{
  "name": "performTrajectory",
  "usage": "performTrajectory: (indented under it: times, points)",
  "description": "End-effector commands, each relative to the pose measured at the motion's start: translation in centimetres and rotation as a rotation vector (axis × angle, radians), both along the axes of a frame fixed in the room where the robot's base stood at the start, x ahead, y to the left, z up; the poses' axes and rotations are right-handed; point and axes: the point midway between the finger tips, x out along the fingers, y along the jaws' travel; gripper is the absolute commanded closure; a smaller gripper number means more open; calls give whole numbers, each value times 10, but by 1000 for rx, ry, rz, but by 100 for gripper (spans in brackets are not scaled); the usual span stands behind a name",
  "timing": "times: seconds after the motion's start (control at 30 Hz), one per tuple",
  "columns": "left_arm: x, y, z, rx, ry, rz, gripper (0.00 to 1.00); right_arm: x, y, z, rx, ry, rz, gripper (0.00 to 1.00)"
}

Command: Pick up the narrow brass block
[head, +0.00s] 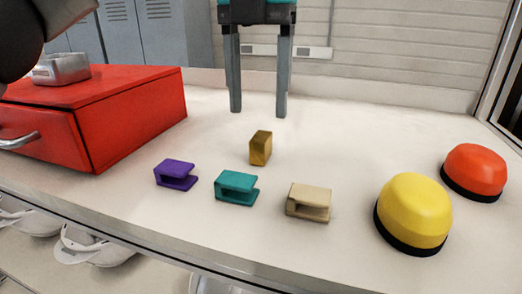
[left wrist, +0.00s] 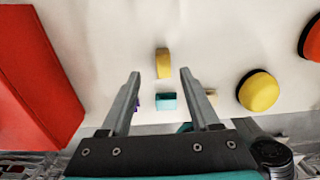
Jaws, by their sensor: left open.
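The narrow brass block (head: 260,148) stands upright on the white table, behind a row of small clip-shaped pieces. It also shows in the left wrist view (left wrist: 163,63), ahead of and between the fingertips. My left gripper (head: 259,112) is open and empty, pointing down above the table, with its fingers to either side of the block's line in the head view. It appears above and apart from the block. In the left wrist view its two fingers (left wrist: 160,73) are spread wide. My right gripper is not in view.
A purple clip (head: 175,174), a teal clip (head: 236,187) and a beige clip (head: 308,202) lie in front of the block. A red drawer box (head: 140,115) with a metal tin (head: 62,70) is left. The back right table is clear.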

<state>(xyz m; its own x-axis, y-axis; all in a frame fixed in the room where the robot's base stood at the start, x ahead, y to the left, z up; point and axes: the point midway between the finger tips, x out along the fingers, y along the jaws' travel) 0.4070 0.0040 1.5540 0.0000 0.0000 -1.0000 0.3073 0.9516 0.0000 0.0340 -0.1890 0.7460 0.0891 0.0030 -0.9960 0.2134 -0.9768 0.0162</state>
Motion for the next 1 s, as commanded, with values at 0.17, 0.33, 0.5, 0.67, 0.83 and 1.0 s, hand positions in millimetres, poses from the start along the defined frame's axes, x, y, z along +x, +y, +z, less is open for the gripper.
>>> performTrajectory:
  times: [0.17, 0.33, 0.5, 0.67, 0.83, 1.0]
  points:
    - [-1, 0, -9, 1, 1, -2, 38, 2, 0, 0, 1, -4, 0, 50]
    - [-2, -1, -20, 1, 3, -2, 38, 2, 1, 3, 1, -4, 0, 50]
    - [-5, -3, -40, 1, 3, -3, 38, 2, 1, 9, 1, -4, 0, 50]
    - [-4, -3, -57, 2, 2, -1, 38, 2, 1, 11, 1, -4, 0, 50]
    - [-4, -4, -61, -1, 0, -1, 38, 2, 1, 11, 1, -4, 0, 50]
    - [-4, -4, -60, 0, 0, -1, 43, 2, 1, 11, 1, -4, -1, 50]
